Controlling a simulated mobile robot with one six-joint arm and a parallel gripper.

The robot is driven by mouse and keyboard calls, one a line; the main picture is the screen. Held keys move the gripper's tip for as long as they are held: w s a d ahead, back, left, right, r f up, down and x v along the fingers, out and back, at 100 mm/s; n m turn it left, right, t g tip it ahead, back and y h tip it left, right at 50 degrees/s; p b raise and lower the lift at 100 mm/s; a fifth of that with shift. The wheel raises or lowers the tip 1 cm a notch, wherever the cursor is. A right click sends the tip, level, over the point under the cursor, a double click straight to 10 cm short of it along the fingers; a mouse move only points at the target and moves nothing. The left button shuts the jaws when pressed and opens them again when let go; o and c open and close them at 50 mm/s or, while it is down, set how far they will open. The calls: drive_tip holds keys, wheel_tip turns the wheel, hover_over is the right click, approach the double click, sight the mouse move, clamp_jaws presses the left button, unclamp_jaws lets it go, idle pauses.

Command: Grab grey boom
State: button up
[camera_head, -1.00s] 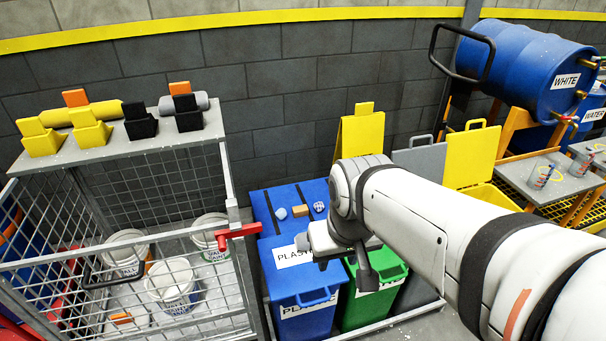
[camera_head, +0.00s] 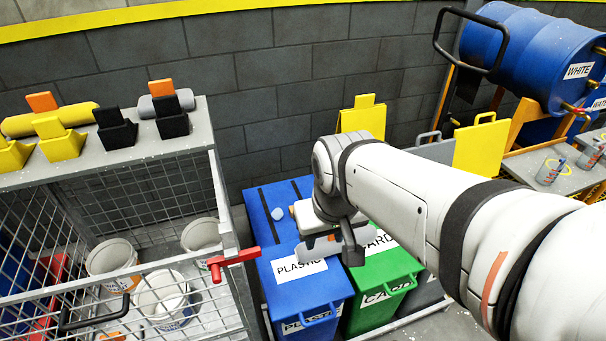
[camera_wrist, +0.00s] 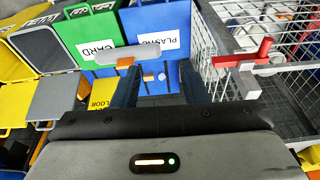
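The grey boom (camera_head: 187,100) is a grey roll lying on top of the shelf at the upper left in the head view. It rests behind black holders (camera_head: 174,118), which partly hide it. My gripper (camera_head: 333,247) is well to the right of the boom and lower, above the blue and green bins. In the wrist view my gripper (camera_wrist: 158,85) has two dark fingers that stand apart, with no boom between them. A pale grey rounded piece with an orange part shows by the left finger; I cannot tell what it is.
A yellow boom (camera_head: 50,118) lies left of the grey one, by yellow holders (camera_head: 59,140). A mesh cage (camera_head: 60,250) with white pails stands under the shelf. Its red latch (camera_head: 234,258) sticks out. The blue bin (camera_head: 300,290) and green bin (camera_head: 385,290) stand beside the cage.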

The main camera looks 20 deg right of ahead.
drive_tip(key=w+d+f+m+g+b, duration=0.1)
drive_tip(key=w+d+f+m+b, duration=0.4)
drive_tip(key=w+f, duration=0.4)
drive_tip(key=w+d+f+m+b, duration=0.5)
drive_tip(key=w+f, duration=0.3)
drive_tip(key=f, duration=0.2)
drive_tip(key=w+d+f+m+g+b, duration=0.1)
drive_tip(key=w+d+f+m+b, duration=0.4)
drive_tip(key=w+f, duration=0.4)
drive_tip(key=shift+w+d+f+m+g, duration=0.15)
drive_tip(key=shift+d+f+m, duration=0.1)
drive_tip(key=shift+m, duration=0.35)
drive_tip(key=shift+w+d+f+m+g, duration=0.15)
drive_tip(key=shift+d+f+m, duration=0.1)
drive_tip(key=shift+m, duration=0.35)
wheel_tip(320, 180, down, 7)
drive_tip(key=shift+s+a+f+b, duration=0.1)
drive_tip(key=shift+f+b, duration=0.1)
drive_tip(key=shift+b, duration=0.5)
drive_tip(key=shift+c, duration=0.2)
clamp_jaws()
